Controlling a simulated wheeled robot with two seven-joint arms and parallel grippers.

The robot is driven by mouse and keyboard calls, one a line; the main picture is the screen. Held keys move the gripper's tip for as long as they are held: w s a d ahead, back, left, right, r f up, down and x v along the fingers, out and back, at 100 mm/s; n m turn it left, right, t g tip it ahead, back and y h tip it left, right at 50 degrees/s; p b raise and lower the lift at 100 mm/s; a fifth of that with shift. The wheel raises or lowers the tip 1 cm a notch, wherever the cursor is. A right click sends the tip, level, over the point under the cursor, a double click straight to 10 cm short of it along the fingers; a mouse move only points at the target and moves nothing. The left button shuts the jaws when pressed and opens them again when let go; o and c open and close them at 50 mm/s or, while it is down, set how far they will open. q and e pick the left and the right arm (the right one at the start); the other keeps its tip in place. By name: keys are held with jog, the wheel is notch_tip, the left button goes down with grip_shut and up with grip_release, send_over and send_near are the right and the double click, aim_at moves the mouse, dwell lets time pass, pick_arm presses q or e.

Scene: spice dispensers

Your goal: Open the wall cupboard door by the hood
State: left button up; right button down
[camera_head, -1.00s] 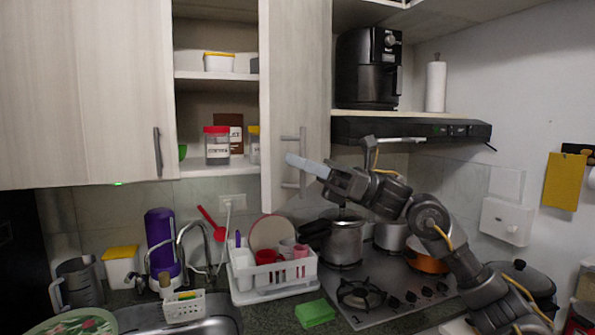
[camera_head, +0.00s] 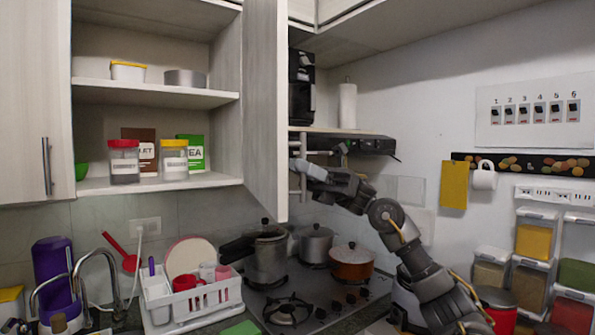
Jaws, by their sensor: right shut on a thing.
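The wall cupboard door (camera_head: 265,110) by the hood (camera_head: 350,143) stands swung well open, seen at a steep angle. Its bar handle (camera_head: 300,165) is on the side facing the hood. My right gripper (camera_head: 303,170) is at the handle, shut on it, with the fingers partly hidden by their angle. The open cupboard (camera_head: 160,96) shows a red-lidded jar (camera_head: 124,162), a yellow-lidded jar (camera_head: 174,160), a brown box (camera_head: 140,148) and a green tea box (camera_head: 192,152). My left gripper is not in view.
A paper roll (camera_head: 347,105) stands above the hood. Clear containers (camera_head: 535,240) stand at the right.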

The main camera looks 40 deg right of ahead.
jog(key=c, duration=1.8)
grip_release()
jog(key=b+v, duration=0.2)
jog(key=v, duration=0.8)
jog(key=shift+d, duration=0.4)
jog(key=shift+w, duration=0.1)
